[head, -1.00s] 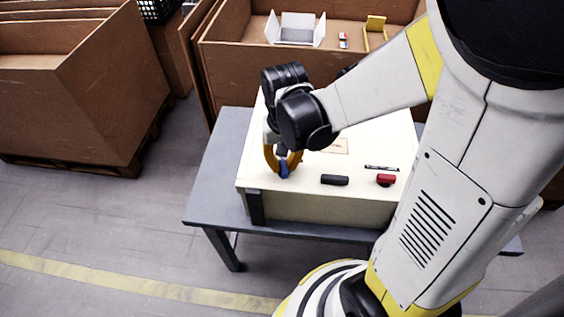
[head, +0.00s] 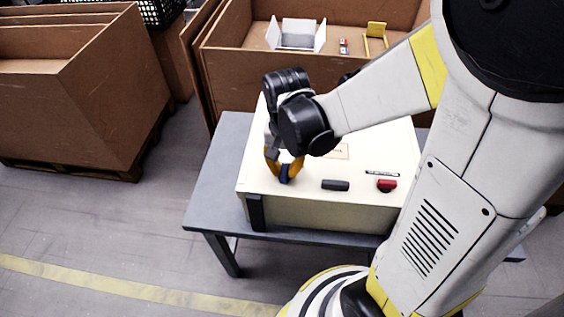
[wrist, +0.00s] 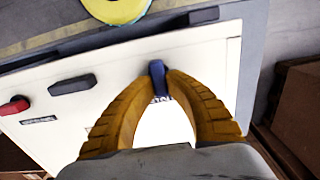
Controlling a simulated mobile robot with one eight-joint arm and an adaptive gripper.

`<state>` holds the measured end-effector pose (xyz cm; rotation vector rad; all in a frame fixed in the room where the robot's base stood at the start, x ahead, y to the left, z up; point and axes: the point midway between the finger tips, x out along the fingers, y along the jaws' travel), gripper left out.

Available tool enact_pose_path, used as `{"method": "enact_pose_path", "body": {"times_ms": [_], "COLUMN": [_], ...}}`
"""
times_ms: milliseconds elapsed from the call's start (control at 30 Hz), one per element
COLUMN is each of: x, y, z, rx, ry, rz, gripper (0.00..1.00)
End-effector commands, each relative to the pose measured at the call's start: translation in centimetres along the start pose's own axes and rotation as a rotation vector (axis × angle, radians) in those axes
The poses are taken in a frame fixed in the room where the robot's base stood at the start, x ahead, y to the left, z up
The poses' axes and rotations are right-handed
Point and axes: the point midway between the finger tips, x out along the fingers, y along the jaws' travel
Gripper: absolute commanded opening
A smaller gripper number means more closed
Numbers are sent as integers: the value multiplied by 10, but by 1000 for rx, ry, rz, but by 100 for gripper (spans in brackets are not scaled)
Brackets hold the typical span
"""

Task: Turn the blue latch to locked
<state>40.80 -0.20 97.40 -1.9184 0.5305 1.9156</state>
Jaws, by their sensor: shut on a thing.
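The blue latch (head: 284,175) is on the top of the white box (head: 262,183), near its front left corner. It also shows in the wrist view (wrist: 157,70), between my fingertips. My gripper (head: 284,168) points down over the latch and its yellow fingers are shut on it. In the wrist view my gripper (wrist: 158,80) has one yellow finger on each side of the latch. Part of a dark label shows just behind the latch, mostly hidden by the fingers.
A black handle (head: 335,185) and a red latch (head: 386,185) are on the box top, to the right. The box stands on a grey table (head: 210,190). A large brown crate (head: 225,60) stands behind, holding a white open carton (head: 297,36).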

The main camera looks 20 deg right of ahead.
Motion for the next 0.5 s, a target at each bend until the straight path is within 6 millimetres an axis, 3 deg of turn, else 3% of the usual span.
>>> {"method": "enact_pose_path", "body": {"times_ms": [67,100,133,500], "x": [0,0,0,-3], "y": [0,0,0,0], "z": [0,0,0,0], "rx": [0,0,0,-1], "ry": [0,0,0,0], "rz": [1,1,0,0], "gripper": [0,27,36,38]}}
